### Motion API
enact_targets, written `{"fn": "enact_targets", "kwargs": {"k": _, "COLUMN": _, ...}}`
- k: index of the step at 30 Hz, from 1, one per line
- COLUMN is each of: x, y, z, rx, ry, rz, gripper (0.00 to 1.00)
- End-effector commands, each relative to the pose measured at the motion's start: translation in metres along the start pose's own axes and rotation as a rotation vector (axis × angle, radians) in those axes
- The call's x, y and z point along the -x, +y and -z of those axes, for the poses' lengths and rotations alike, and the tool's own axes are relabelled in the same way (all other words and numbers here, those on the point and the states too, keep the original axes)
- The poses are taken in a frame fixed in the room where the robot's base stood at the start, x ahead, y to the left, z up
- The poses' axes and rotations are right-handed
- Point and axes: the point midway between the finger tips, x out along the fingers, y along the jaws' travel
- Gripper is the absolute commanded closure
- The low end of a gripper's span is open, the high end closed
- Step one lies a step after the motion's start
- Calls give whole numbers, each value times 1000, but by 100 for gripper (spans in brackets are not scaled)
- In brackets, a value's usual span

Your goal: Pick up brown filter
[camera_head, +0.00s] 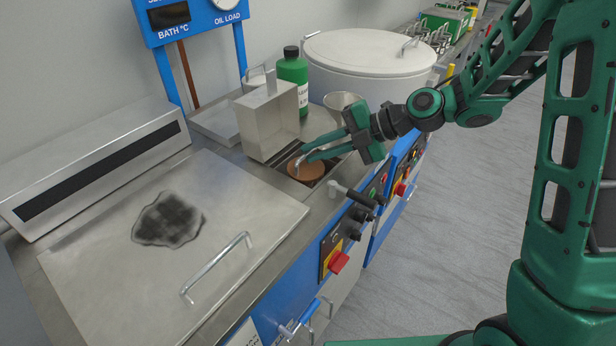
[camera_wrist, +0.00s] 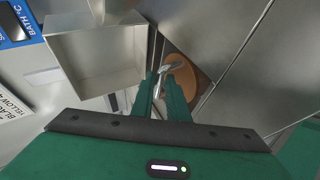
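The brown filter (camera_head: 306,171) is a round brown disc with a silver looped handle, sitting in a dark opening in the steel counter. In the wrist view the brown disc (camera_wrist: 184,84) shows just beyond and to the right of my fingertips, partly hidden by my right finger. My gripper (camera_head: 304,156) is over the filter, with its two green fingers parted. In the wrist view the silver handle (camera_wrist: 170,69) shows between and just beyond the fingertips (camera_wrist: 161,77). I cannot tell if either finger touches it.
A steel box (camera_head: 268,122) stands close behind the filter. A green bottle (camera_head: 292,72), a steel funnel (camera_head: 341,102) and a large lidded drum (camera_head: 368,60) are nearby. A flat steel lid (camera_head: 110,275) with a handle lies at the left. Control knobs and a red button (camera_head: 338,261) line the front.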

Motion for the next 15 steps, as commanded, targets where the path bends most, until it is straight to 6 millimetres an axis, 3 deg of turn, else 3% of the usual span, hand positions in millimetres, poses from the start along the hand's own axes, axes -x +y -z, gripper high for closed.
{"fn": "enact_targets", "kwargs": {"k": 5, "x": -19, "y": 0, "z": 0, "rx": 0, "ry": 1, "rz": 0, "gripper": 86}}
{"fn": "enact_targets", "kwargs": {"k": 13, "x": -22, "y": 0, "z": 0, "rx": 0, "ry": 0, "rz": -1, "gripper": 86}}
{"fn": "enact_targets", "kwargs": {"k": 14, "x": -22, "y": 0, "z": 0, "rx": 0, "ry": 0, "rz": -1, "gripper": 88}}
{"fn": "enact_targets", "kwargs": {"k": 15, "x": -22, "y": 0, "z": 0, "rx": 0, "ry": 0, "rz": -1, "gripper": 98}}
